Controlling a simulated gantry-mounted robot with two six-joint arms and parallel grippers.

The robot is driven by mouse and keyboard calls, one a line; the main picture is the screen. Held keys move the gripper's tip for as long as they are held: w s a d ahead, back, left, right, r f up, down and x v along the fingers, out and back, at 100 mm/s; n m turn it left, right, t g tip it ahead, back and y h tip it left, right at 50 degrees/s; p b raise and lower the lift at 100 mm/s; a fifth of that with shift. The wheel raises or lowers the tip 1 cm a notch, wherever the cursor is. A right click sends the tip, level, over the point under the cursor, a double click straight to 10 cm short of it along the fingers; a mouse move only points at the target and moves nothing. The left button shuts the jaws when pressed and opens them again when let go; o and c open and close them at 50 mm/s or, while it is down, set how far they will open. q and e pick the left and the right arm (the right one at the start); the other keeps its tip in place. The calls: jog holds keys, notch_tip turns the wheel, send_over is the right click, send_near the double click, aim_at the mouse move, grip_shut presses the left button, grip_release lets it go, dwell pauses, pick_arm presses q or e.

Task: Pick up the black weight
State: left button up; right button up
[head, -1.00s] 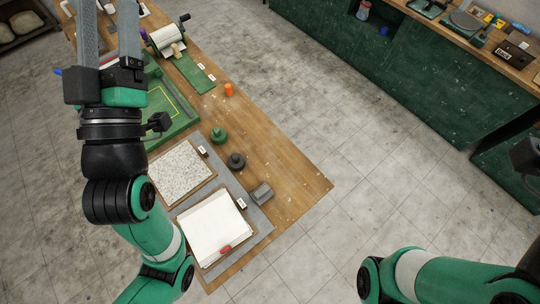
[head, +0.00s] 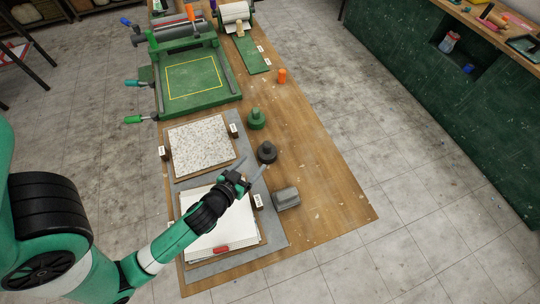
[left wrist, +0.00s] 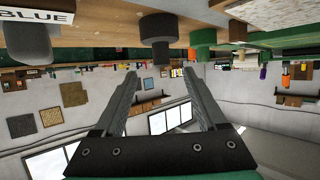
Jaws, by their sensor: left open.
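The black weight (head: 267,152), a dark disc with a knob on top, stands upright on the wooden table beside the grey sheet. My left gripper (head: 252,172) is open and empty, its fingers pointing toward the weight from the near side. In the left wrist view, which is upside down, the weight (left wrist: 158,28) shows ahead of the open fingers (left wrist: 160,75), in line with the gap between them and apart from both. My right gripper is not in view.
A green weight (head: 256,118) stands just behind the black one, and a grey block (head: 287,197) in front. A speckled panel (head: 200,145) and white paper (head: 205,235) lie to the left. Bare table (head: 325,190) is free to the right.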

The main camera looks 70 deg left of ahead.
aim_at(265, 149)
pick_arm(q)
jog(key=x, duration=0.6)
jog(key=shift+w+a, duration=0.15)
jog(key=shift+w, duration=0.05)
jog(key=x, duration=0.5)
jog(key=shift+a+r+b, duration=0.15)
jog(key=shift+a+b, duration=0.05)
jog(key=shift+b, duration=0.1)
grip_shut()
jog(key=shift+r, duration=0.1)
dwell(0.6)
